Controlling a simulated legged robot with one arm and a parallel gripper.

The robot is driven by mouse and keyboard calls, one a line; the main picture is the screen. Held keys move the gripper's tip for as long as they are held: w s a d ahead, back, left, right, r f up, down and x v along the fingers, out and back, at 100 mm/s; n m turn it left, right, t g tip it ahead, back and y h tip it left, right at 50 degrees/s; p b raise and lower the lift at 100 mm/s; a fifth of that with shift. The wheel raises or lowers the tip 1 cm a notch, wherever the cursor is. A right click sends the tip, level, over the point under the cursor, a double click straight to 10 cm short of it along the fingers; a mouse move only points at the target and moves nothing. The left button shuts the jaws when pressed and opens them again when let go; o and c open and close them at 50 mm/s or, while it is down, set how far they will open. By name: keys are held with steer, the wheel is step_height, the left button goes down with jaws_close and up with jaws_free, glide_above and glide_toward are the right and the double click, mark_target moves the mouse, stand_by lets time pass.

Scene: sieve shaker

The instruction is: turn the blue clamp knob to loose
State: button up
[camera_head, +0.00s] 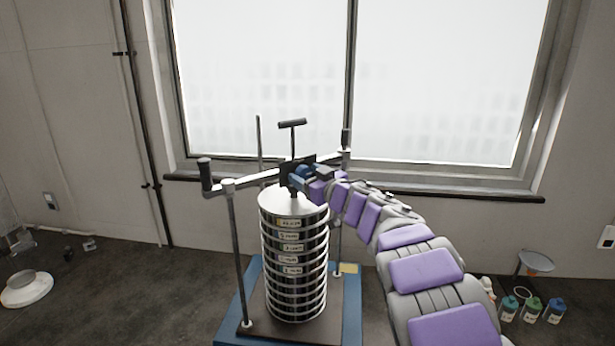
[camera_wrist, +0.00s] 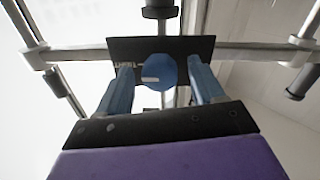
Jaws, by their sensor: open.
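The blue clamp knob (camera_wrist: 160,72) is round with a pale mark on its face, and sits in front of a dark plate (camera_wrist: 195,46) in the wrist view. My gripper (camera_wrist: 160,80) is open, with one blue finger on each side of the knob. Gaps show between the fingers and the knob. In the head view my gripper (camera_head: 297,175) is at the crossbar above the sieve stack (camera_head: 293,255), and largely covers the knob there.
A grey crossbar (camera_head: 243,183) joins the upright rods (camera_head: 238,255) of the shaker. A T-handle (camera_head: 292,124) rises above it. The shaker stands on a blue base (camera_head: 352,310). Several bottles (camera_head: 531,308) stand at the right. A window is behind.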

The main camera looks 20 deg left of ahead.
steer(key=shift+c, duration=0.4)
steer(key=c, duration=1)
